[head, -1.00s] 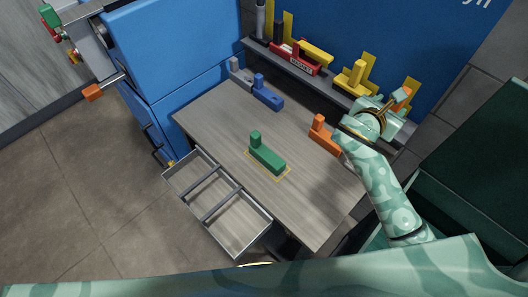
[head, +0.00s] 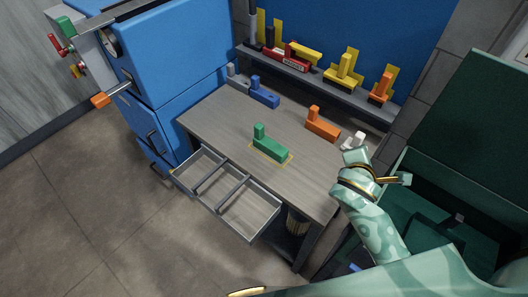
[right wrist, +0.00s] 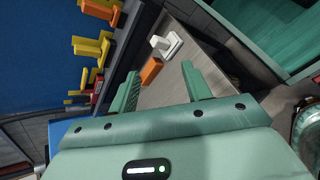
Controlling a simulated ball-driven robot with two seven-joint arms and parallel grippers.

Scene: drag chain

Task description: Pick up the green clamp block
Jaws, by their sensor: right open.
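The green clamp block (head: 270,149) lies on the wooden table, inside a yellow outline near the front edge. It has a long base and a short upright post at its left end. My right gripper (head: 356,158) is over the table's right end, well to the right of the green block and apart from it. In the right wrist view its two fingers (right wrist: 160,88) are spread and nothing is between them. The green block does not show in that view. My left gripper is in neither view.
An orange block (head: 322,125), a white block (head: 352,141) and a blue block (head: 264,94) stand on the table. A shelf (head: 317,83) at the back holds red, yellow and orange blocks. An open drawer (head: 250,220) juts out in front. Blue cabinets (head: 175,50) stand left.

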